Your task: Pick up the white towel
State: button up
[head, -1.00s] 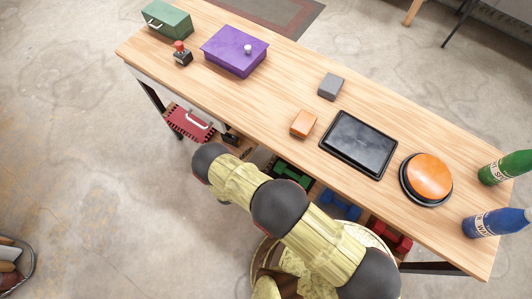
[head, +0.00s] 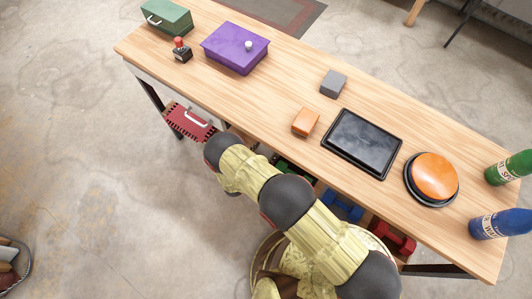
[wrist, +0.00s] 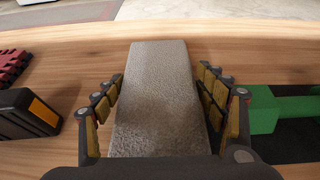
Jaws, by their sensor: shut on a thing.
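The towel (wrist: 158,105) shows in the wrist view as a pale grey, rough-textured, flat rectangular slab. It lies lengthwise between the two fingers of my gripper (wrist: 158,90), which is shut on it, one padded finger along each side. In the head view my arm reaches toward the table's near side, and my gripper and the towel are hidden there.
A wooden shelf under the table holds a green dumbbell (wrist: 275,112) close right of my gripper and a black and orange box (wrist: 28,113) close left. Above is the tabletop (head: 230,100) with a tablet (head: 362,143).

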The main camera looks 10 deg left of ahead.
jog(key=c, duration=0.6)
